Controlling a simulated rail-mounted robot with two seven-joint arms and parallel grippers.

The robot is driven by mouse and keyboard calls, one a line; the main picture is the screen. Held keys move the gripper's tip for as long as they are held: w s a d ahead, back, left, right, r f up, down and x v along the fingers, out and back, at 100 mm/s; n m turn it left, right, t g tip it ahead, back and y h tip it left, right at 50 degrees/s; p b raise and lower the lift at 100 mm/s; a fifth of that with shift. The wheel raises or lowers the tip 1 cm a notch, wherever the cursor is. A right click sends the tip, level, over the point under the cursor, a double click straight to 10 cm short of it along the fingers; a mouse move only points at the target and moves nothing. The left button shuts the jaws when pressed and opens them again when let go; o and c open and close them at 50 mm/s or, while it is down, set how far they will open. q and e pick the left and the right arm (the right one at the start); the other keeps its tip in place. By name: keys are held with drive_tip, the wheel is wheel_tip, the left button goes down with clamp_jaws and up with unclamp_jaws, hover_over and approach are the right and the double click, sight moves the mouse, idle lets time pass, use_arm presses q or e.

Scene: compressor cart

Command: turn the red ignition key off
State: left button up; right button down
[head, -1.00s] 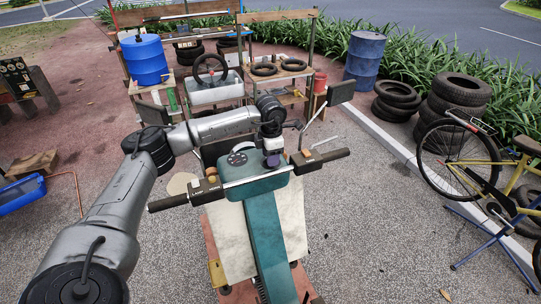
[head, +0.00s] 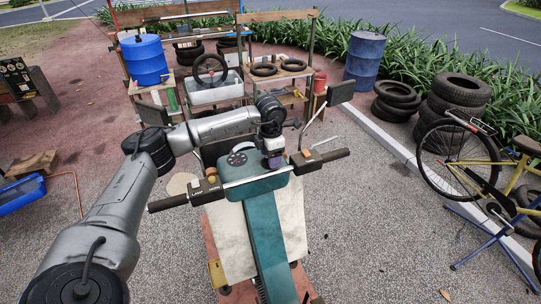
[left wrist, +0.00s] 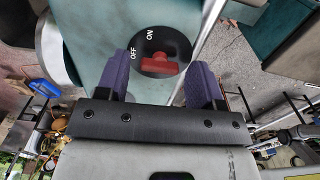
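The red ignition key (left wrist: 159,66) sits in a round black switch plate (left wrist: 172,46) marked ON and OFF in the left wrist view. Its red bar lies crosswise in that picture. I cannot tell which mark it points to. My left gripper (left wrist: 160,76) is open, with one purple finger on each side of the key and gaps between. In the head view my left gripper (head: 274,161) is at the teal handlebar housing (head: 250,185), and the key is hidden there. My right gripper is not in view.
A handlebar with black grips (head: 326,160) crosses the teal housing, with a round gauge (head: 237,159) left of my gripper. A mirror (head: 340,91) rises at the right. Behind stand a workbench with tyres and a blue barrel (head: 145,59). A yellow bicycle (head: 480,170) stands right.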

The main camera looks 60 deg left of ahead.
use_arm(q)
drive_tip(key=shift+o, duration=0.3)
drive_tip(key=shift+r, duration=0.15)
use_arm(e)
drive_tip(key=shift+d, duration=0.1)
use_arm(q)
drive_tip(key=shift+r, duration=0.3)
use_arm(e)
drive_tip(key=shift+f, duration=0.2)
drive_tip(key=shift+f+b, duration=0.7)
drive_tip(key=shift+b, duration=0.2)
use_arm(q)
wheel_tip(320, 180, up, 13)
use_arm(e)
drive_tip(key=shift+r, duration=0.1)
